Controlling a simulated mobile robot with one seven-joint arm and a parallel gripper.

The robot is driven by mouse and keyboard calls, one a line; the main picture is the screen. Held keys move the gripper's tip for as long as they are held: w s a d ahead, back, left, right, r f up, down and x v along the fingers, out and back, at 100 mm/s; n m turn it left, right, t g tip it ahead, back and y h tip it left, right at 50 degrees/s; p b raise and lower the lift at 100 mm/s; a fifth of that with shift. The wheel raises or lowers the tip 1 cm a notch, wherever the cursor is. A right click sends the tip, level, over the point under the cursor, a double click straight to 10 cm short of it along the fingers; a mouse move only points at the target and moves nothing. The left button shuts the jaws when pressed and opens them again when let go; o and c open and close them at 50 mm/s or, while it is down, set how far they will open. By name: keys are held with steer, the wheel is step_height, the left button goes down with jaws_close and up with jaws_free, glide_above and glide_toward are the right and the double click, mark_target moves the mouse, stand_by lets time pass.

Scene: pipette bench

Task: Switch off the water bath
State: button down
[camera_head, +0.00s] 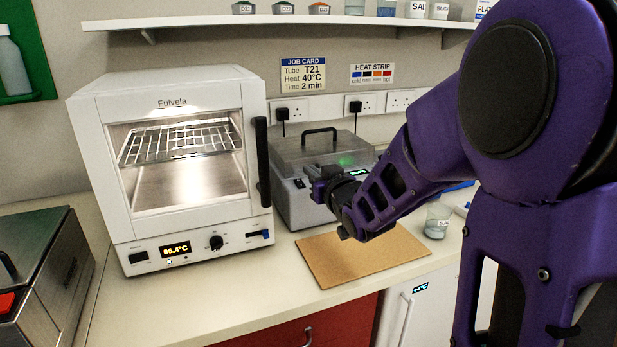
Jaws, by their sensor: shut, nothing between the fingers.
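A grey box with a clear-looking lid and a black top handle, which looks like the water bath (291,207), stands right of the white oven. A small dark switch (298,183) is on the left of its front face, and a lit green display (358,173) shows partly behind my arm. My gripper (318,188) is shut and empty in front of that face, just right of the switch. Whether it touches the box cannot be told. My gripper and wrist hide much of the front. The switch's position is too small to read.
The white oven (90,170), reading about 85.4°C, has a black handle close left of the bath. A metal box with a red switch (8,303) stands far left. A shelf (200,21) runs above.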

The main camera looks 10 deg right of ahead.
glide_above(302, 186)
steer(key=shift+s+d+f, duration=0.1)
steer(key=shift+s+f, duration=0.35)
steer(key=f, duration=0.3)
steer(key=shift+w+f, duration=0.1)
steer(key=shift+w, duration=0.2)
steer(key=shift+f+b, duration=0.3)
steer(key=shift+f, duration=0.05)
steer(key=shift+r+p, duration=0.1)
steer(key=shift+p, duration=0.2)
steer(key=shift+w+g+p, duration=0.15)
steer(key=shift+g+p, duration=0.15)
steer(key=shift+g, duration=0.1)
steer(key=shift+f, duration=0.35)
steer(key=r, duration=0.1)
steer(key=r+p, duration=0.1)
steer(key=r, duration=0.1)
steer(key=r+p, duration=0.1)
steer(key=r, duration=0.1)
steer(key=shift+w+a, duration=0.3)
steer(key=v, duration=1)
steer(key=shift+r, duration=0.35)
